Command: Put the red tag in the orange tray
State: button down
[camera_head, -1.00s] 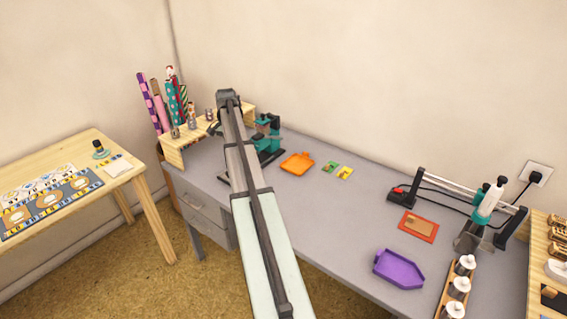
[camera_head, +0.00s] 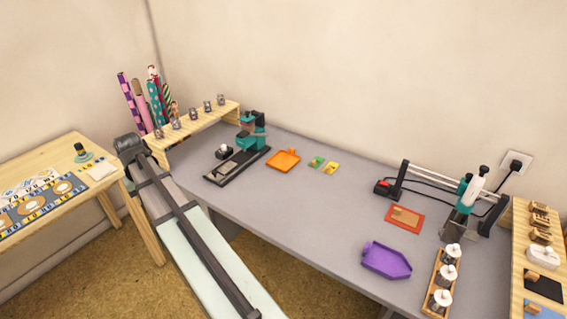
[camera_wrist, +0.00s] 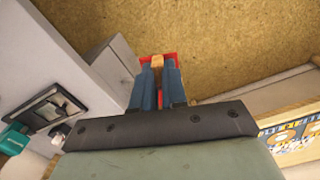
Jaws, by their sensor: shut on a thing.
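The orange tray (camera_head: 283,162) lies on the grey desk, left of centre in the head view, and looks empty. In the wrist view, my gripper (camera_wrist: 157,66) is shut on a red thing with a tan piece (camera_wrist: 157,61), which seems to be the red tag; the fingers hide much of it. The brown floor shows behind it. In the head view my arm reaches to the gap between the two tables, well left of the tray, and its fingers are hidden.
A black-and-teal stamping press (camera_head: 243,150) stands just left of the orange tray. Small green and yellow cards (camera_head: 323,164) lie to its right. A purple tray (camera_head: 386,261) and a red-orange pad (camera_head: 404,218) lie farther right. The desk's middle is clear.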

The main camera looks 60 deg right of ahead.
jog(key=s+a+n, duration=0.1)
jog(key=s+a, duration=0.1)
jog(key=a, duration=0.3)
jog(key=m, duration=1.5)
send_over(280, 164)
jog(key=shift+m, duration=0.3)
jog(key=shift+s+f, duration=0.15)
jog(key=shift+f, duration=4.8)
jog(key=shift+f, duration=0.1)
jog(key=c, duration=1.2)
grip_release()
jog(key=shift+o, duration=0.2)
notch_tip(280, 164, up, 12)
